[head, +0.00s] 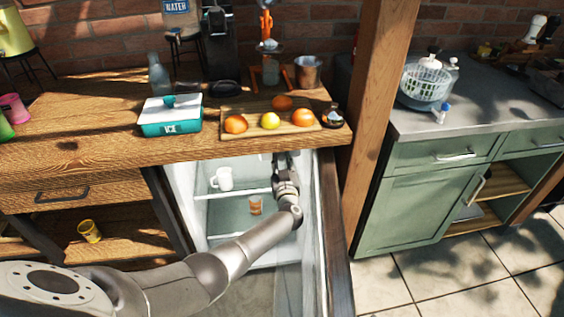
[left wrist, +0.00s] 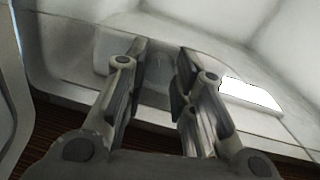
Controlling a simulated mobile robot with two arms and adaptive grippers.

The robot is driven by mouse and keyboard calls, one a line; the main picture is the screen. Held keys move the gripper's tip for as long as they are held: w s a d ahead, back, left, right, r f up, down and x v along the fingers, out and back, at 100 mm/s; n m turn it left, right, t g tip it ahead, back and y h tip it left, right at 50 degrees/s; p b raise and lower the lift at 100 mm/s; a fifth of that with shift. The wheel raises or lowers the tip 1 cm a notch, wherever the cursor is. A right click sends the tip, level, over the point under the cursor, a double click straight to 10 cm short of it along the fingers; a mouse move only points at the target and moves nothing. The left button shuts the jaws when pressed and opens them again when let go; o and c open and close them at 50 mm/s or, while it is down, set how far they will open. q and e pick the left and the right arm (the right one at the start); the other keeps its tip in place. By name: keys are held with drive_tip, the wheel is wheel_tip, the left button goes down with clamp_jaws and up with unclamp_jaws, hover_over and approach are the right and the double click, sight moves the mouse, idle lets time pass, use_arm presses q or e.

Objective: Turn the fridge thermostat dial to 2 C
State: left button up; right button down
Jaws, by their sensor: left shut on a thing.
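The fridge (head: 186,190) under the wooden counter stands open, with its pale inside and shelves showing. My left gripper (head: 283,160) reaches into its upper right part, just under the counter edge. In the left wrist view my left gripper (left wrist: 160,80) has its two fingers around a small grey thermostat dial (left wrist: 159,67) on the pale fridge lining, and it is shut on it. The fingers cover the dial's sides. Its marks and setting cannot be read. The dial is hidden in the head view. My right gripper is not in view.
A white mug (head: 222,179) and a small glass of amber drink (head: 255,205) stand on the fridge shelves. Above, the counter holds a teal ice box (head: 170,118) and a board (head: 228,134) with fruit. A wooden post (head: 376,100) rises on the right.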

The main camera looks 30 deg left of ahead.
use_arm(q)
drive_tip(key=shift+r+m+p, duration=0.2)
drive_tip(key=shift+m+p, duration=0.4)
drive_tip(key=shift+p, duration=0.15)
drive_tip(key=shift+f+m+p, duration=0.2)
drive_tip(key=shift+m+p, duration=0.2)
drive_tip(key=shift+m, duration=0.3)
drive_tip(key=o, duration=1)
drive_tip(key=shift+o, duration=0.2)
drive_tip(key=shift+s, duration=0.1)
drive_tip(key=shift+v, duration=0.9)
drive_tip(key=v, duration=1)
